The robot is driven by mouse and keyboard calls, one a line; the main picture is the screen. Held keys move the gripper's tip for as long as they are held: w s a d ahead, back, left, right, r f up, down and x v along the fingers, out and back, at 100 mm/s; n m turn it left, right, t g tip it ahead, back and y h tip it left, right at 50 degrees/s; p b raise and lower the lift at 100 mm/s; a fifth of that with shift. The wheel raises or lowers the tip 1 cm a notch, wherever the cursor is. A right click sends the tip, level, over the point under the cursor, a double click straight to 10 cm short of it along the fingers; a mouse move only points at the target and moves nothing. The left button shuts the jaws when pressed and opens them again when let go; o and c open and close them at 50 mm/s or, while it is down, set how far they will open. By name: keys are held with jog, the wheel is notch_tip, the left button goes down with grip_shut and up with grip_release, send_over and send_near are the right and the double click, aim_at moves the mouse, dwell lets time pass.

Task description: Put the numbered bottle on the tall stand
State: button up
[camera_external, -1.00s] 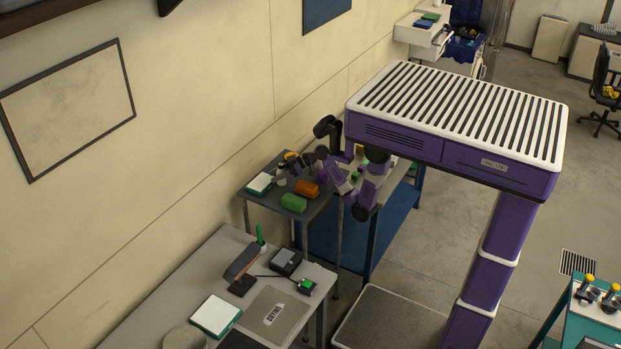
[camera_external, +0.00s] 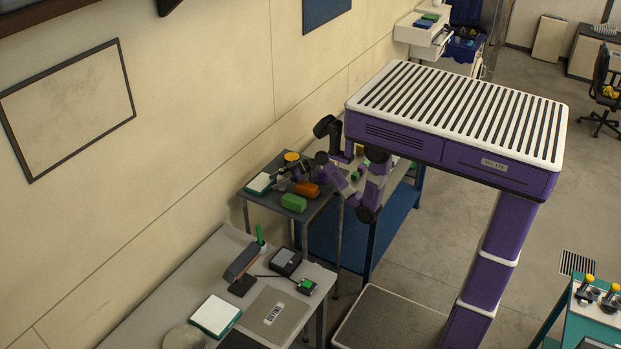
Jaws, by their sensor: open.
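My gripper (camera_external: 284,185) is at the end of my purple arm, low over the grey small table (camera_external: 262,199) by the wall. It is open; its fingers are small and dark here. A yellow-orange round-topped item (camera_external: 291,157) stands just behind it, perhaps a bottle; no number can be read. An orange block-like item (camera_external: 307,190) and a green one (camera_external: 293,203) lie close to the gripper on the right and front. I cannot tell which item is the numbered bottle, or which piece is the tall stand.
A white-and-green pad (camera_external: 260,184) lies at the table's left edge. A blue-shelved bench (camera_external: 390,230) adjoins on the right. The front desk (camera_external: 210,262) holds a lamp, devices and a pad. Yellow-topped containers (camera_external: 588,281) stand on a teal cart at lower right.

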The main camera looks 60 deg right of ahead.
aim_at(281, 170)
jog(key=shift+r, duration=0.25)
jog(key=shift+f+b+v, duration=0.25)
jog(key=shift+b+v, duration=0.45)
jog(key=shift+v, duration=0.4)
jog(key=r, duration=0.6)
jog(key=shift+s+d+r, duration=0.25)
jog(key=shift+d+r, duration=0.05)
jog(key=shift+r, duration=0.45)
